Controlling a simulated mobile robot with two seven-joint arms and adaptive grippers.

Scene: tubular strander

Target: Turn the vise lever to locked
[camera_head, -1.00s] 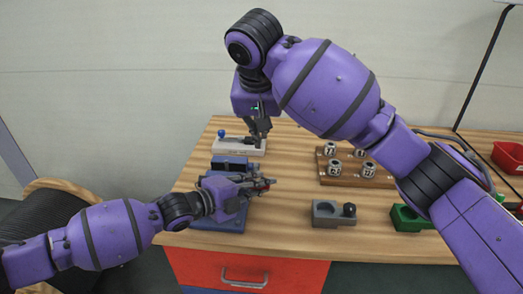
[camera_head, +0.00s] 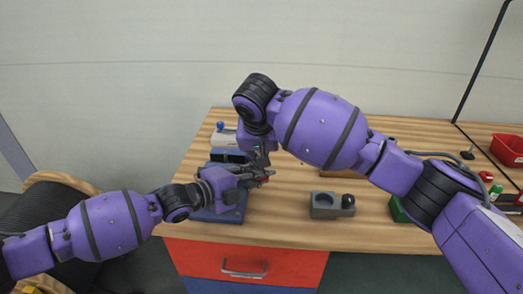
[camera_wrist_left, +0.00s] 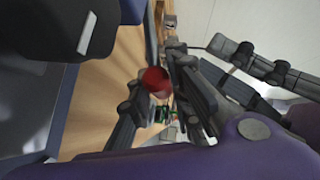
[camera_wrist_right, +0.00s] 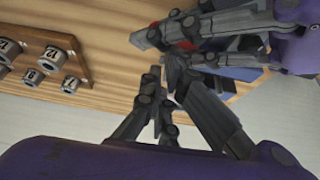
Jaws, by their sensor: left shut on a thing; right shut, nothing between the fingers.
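The blue vise (camera_head: 222,213) stands on the left part of the wooden bench, partly under my left gripper. My left gripper (camera_head: 263,179) is shut on a red knob, which appears to be the vise lever's end. The red knob (camera_wrist_left: 157,82) shows between its fingers in the left wrist view, and partly in the right wrist view (camera_wrist_right: 184,31). The rest of the lever is hidden, so its angle cannot be told. My right gripper (camera_head: 261,157) is shut and empty, just behind and above the left fingers. Its closed fingertips (camera_wrist_right: 160,76) show in the right wrist view.
A pale fixture with a blue knob (camera_head: 220,126) stands behind the vise. A grey block (camera_head: 325,205) lies to the right. A wooden rack of numbered sockets (camera_wrist_right: 42,52) is mostly hidden by my right arm. A red bin (camera_head: 507,149) is far right.

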